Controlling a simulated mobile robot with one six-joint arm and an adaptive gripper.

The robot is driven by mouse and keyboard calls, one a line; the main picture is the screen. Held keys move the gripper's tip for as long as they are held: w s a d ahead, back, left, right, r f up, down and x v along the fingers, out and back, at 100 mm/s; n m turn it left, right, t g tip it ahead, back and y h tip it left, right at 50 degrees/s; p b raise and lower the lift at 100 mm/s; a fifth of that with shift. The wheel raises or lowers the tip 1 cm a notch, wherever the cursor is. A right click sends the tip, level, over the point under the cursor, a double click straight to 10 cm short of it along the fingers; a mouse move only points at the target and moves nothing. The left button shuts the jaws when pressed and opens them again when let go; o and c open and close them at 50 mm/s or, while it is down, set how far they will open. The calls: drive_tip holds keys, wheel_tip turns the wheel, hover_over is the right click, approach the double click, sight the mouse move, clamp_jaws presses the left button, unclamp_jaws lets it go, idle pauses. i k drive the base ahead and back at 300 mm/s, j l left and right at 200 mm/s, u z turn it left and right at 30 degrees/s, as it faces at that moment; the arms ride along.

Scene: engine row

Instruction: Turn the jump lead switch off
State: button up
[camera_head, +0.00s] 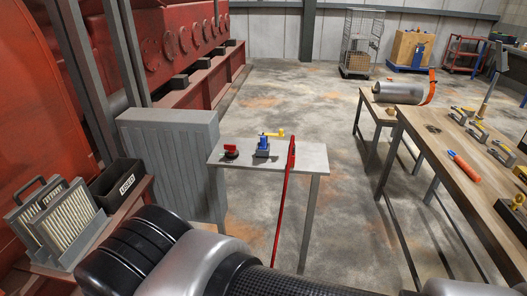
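A small grey table (310,158) stands in the middle of the view. A red-handled rotary switch (230,149) on a dark round base sits at its left end. It looks like the jump lead switch, but no label is readable and its on or off position is too small to tell. Beside it is a blue fitting (263,144) on a dark block, with a yellow handle (273,133). A long red bar or lead (284,193) runs from above the table's front edge down toward the floor. My arm crosses the bottom foreground; my gripper's fingers do not show.
A grey ribbed cabinet (170,160) stands left of the table. A black labelled bin (119,185) and a filter rack (55,222) sit at left. A wooden workbench (440,137) with tools is at right. Open concrete floor (290,95) lies behind the table.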

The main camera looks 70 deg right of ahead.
sight(232, 148)
drive_tip(key=z, duration=1.85)
